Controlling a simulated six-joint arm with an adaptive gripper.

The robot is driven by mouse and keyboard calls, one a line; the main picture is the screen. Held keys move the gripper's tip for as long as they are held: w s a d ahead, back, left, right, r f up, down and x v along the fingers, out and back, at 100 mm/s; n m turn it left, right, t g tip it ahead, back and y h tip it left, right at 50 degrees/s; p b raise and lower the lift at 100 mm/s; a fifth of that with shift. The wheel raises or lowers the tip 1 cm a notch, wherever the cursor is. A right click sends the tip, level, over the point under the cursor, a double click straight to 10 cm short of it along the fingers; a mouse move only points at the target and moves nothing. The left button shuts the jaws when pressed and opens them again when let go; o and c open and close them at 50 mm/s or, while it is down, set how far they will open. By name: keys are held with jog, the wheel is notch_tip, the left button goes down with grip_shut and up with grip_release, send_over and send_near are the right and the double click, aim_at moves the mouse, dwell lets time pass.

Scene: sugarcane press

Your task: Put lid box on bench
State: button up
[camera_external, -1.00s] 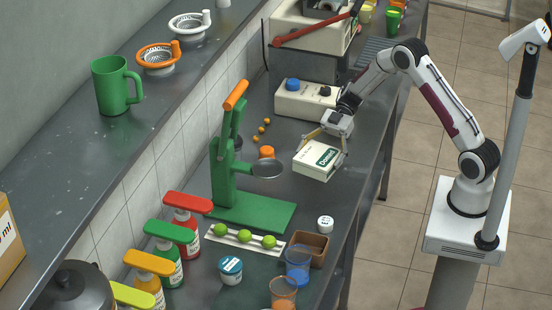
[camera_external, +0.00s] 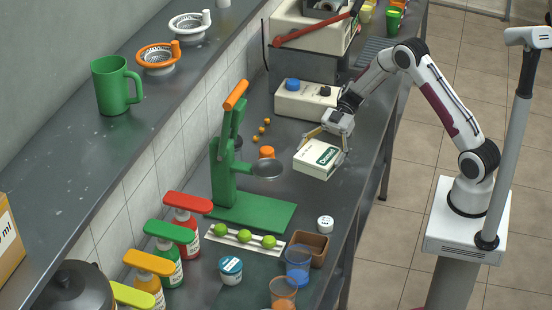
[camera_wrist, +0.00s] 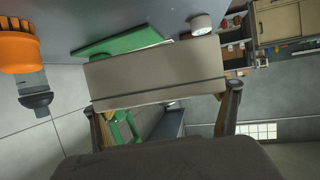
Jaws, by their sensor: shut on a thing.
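The lid box (camera_external: 318,158) is a white box with a green label, near the right edge of the grey bench (camera_external: 335,204). My gripper (camera_external: 327,140) reaches it from behind, with one finger on each side, and is shut on it. In the wrist view the box (camera_wrist: 155,75) spans the space between the two fingers of my gripper (camera_wrist: 165,115), with a dark seam along its lower part. The box is at or just above the bench top; I cannot tell whether it touches.
A green press (camera_external: 232,190) with an orange-tipped lever stands left of the box. A white control box (camera_external: 305,101) is behind my gripper. A white jar (camera_external: 325,223), brown tray (camera_external: 308,248) and cups stand in front. Bare bench lies between box and jar.

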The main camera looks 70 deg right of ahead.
jog(key=d+r+m+t+h, duration=0.3)
jog(key=d+m+t, duration=0.1)
jog(key=d, duration=0.3)
jog(key=d+r+m+t+h, duration=0.3)
jog(key=d+m+t, duration=0.1)
jog(key=d, duration=0.2)
jog(key=s+d+f+m+t+h, duration=0.2)
jog(key=s+d+f+m+h, duration=0.2)
jog(key=d+m+h, duration=0.3)
jog(key=d+f, duration=0.1)
jog(key=d, duration=0.3)
jog(key=shift+f+t, duration=0.2)
jog(key=shift+t, duration=0.1)
jog(key=shift+s, duration=0.1)
jog(key=shift+f, duration=2.9)
jog(key=shift+f, duration=0.1)
jog(key=shift+f, duration=2)
